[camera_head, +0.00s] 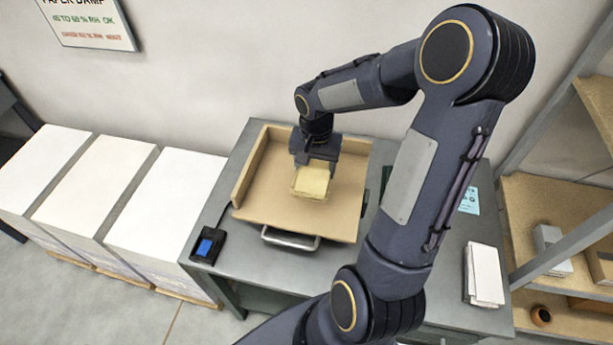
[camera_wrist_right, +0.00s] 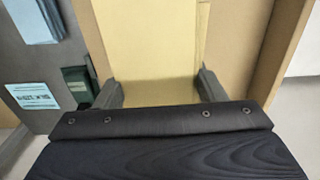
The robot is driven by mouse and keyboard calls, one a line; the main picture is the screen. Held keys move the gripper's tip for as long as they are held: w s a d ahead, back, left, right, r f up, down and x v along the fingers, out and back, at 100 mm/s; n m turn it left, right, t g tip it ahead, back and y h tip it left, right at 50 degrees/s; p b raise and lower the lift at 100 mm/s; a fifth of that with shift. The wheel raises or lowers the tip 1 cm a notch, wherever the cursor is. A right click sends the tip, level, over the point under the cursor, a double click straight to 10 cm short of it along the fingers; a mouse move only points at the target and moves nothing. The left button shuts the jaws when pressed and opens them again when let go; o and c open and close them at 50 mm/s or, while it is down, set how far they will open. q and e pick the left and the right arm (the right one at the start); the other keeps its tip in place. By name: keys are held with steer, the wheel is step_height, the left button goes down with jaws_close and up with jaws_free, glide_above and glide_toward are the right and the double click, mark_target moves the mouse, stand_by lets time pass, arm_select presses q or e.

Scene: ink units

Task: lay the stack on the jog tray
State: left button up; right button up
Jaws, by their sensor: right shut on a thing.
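A pale yellow stack of paper (camera_head: 311,182) is at the middle of the tan jog tray (camera_head: 270,204), low over its floor or on it; I cannot tell which. My right gripper (camera_head: 313,163) is above the tray, shut on the far end of the stack. In the right wrist view the stack (camera_wrist_right: 152,45) lies between the two fingers of my right gripper (camera_wrist_right: 157,92), with the tray's tan floor and wall (camera_wrist_right: 261,40) beside it. The stack's underside is hidden. My left gripper is not in view.
The tray sits on a grey table (camera_head: 237,255) with a black device with a blue screen (camera_head: 209,245) at its front left. White paper piles (camera_head: 168,200) stand at the left. A white stack (camera_head: 484,274) lies at the table's right. A shelf (camera_head: 545,200) stands further right.

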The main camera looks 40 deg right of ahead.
mark_target(309, 168)
steer(key=w+f, duration=0.1)
steer(key=w+f+b, duration=0.1)
steer(key=f, duration=0.1)
steer(key=w+d+f+b, duration=0.1)
steer(key=f, duration=0.1)
steer(key=shift+w, duration=0.35)
steer(key=shift+w+d+f+b, duration=0.15)
steer(key=shift+f+b, duration=0.4)
steer(key=shift+f, duration=0.35)
steer(key=shift+w+a+f+b, duration=0.15)
steer(key=shift+f+b, duration=0.4)
steer(key=shift+f, duration=0.35)
steer(key=shift+f, duration=0.2)
steer(key=o, duration=1.3)
steer(key=shift+c, duration=0.2)
steer(key=shift+r, duration=0.1)
